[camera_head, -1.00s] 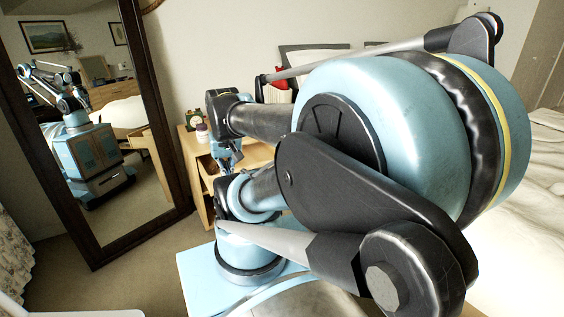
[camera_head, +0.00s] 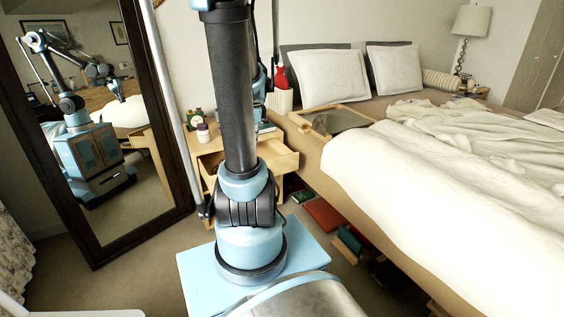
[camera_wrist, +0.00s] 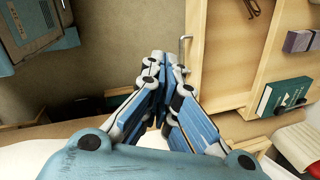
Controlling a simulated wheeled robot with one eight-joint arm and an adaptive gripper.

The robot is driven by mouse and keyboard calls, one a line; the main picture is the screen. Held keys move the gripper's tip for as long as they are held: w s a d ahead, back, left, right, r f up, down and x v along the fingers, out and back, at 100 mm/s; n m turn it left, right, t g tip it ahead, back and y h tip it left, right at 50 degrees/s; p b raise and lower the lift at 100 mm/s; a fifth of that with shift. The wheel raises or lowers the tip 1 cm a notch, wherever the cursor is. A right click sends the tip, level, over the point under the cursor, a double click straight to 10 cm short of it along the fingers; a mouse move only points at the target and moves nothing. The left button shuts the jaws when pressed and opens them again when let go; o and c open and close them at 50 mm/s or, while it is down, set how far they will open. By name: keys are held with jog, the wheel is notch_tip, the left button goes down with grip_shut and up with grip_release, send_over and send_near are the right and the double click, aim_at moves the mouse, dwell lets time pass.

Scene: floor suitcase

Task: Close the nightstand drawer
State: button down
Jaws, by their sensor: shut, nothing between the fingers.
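The light wooden nightstand (camera_head: 205,148) stands against the wall between the mirror and the bed. Its drawer (camera_head: 284,162) is pulled out, with its open inside showing right of my arm. In the wrist view, the drawer (camera_wrist: 222,97) is on the right, with a metal handle (camera_wrist: 184,50) on its front edge. My gripper (camera_wrist: 165,62) is shut and empty, its fingertips close to the handle and drawer front. I cannot tell whether they touch. In the head view, my arm hides part of the nightstand and most of the gripper.
A framed mirror (camera_head: 132,232) leans at the left. The bed (camera_head: 330,180) fills the right. A bottle (camera_head: 203,133) and clock (camera_head: 196,118) stand on the nightstand. A green book (camera_wrist: 283,96) shows in the wrist view. Several items lie under the bed.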

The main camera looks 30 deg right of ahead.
aim_at(283, 159)
jog(key=w+d+f+m, duration=0.3)
jog(key=d+f+m, duration=0.35)
jog(key=d, duration=0.35)
jog(key=w+d+f+m, duration=0.3)
jog(key=d+f+m, duration=0.2)
jog(key=d+m, duration=0.4)
jog(key=shift+n, duration=0.45)
jog(key=shift+w+d+f, duration=0.2)
jog(key=shift+w+f, duration=0.85)
jog(key=shift+f, duration=0.6)
jog(key=shift+w+d+f, duration=0.15)
jog(key=shift+w+f, duration=0.85)
jog(key=shift+f, duration=0.65)
jog(key=shift+w+d+f, duration=0.2)
jog(key=shift+w+f, duration=0.85)
jog(key=shift+f, duration=0.6)
jog(key=shift+d, duration=0.1)
